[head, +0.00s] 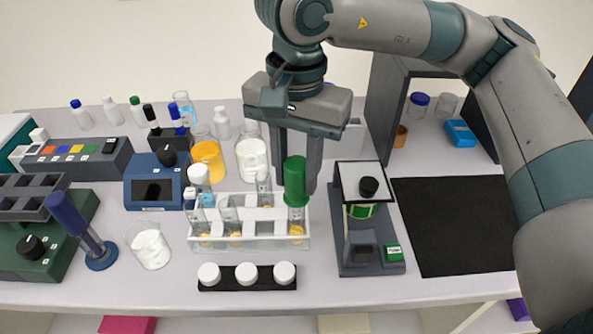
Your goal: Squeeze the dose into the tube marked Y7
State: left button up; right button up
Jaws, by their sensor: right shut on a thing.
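My right gripper (297,178) reaches down from above and is shut on the green bulb (294,176) of a dropper. The dropper is upright, its lower end at the mouth of the right front tube (297,228) in the clear rack (265,240); I cannot tell how deep it goes. That tube has some amber liquid at its bottom. Other tubes stand in the rack: one at the left front (201,226), one near the middle (231,222) and one behind (264,190). Their labels are too small to read, so I cannot tell which is Y7. My left gripper is not in view.
A grey device (368,255) with a round black knob stands right of the rack, near a black mat (452,224). A black strip with white caps (247,273) lies in front. Beakers (150,247), bottles and a blue device (152,190) crowd the left and back.

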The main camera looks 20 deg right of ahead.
jog(key=shift+r, duration=0.2)
dwell(0.4)
jog(key=shift+r+p, duration=2)
jog(key=shift+r, duration=2.9)
jog(key=shift+d, duration=0.15)
